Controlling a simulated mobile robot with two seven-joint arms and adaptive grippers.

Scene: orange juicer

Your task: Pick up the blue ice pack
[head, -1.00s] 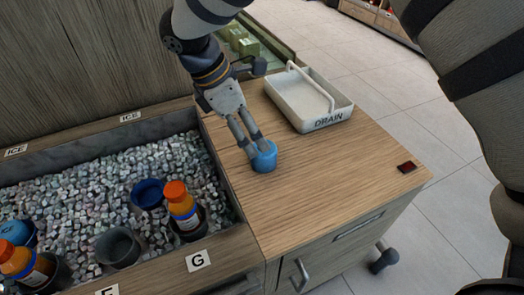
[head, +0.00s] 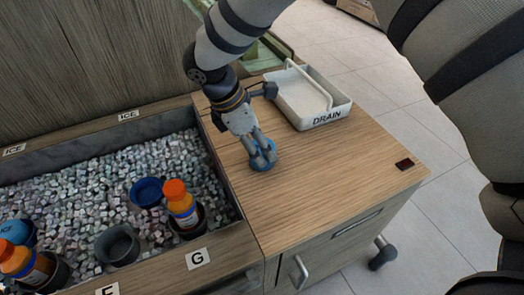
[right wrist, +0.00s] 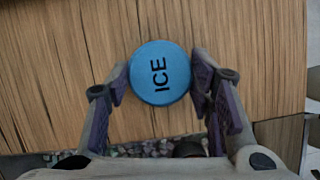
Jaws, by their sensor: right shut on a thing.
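A round blue ice pack (head: 263,162) sits on the wooden counter (head: 330,180), right of the ice bin. In the right wrist view its blue top (right wrist: 160,73) is marked ICE. My right gripper (head: 262,155) reaches down over it from above and is shut on it, one finger on each side. In the right wrist view my right gripper's fingers (right wrist: 162,85) flank the pack. The pack appears still at counter level. Another blue pack (head: 14,231) lies in the bin at the far left. My left gripper is not in view.
The bin of ice cubes (head: 70,185) holds orange-capped bottles (head: 181,205) in holders, an empty grey cup (head: 118,245) and a blue cup (head: 147,191). A white DRAIN tray (head: 318,121) with a handle stands behind the pack.

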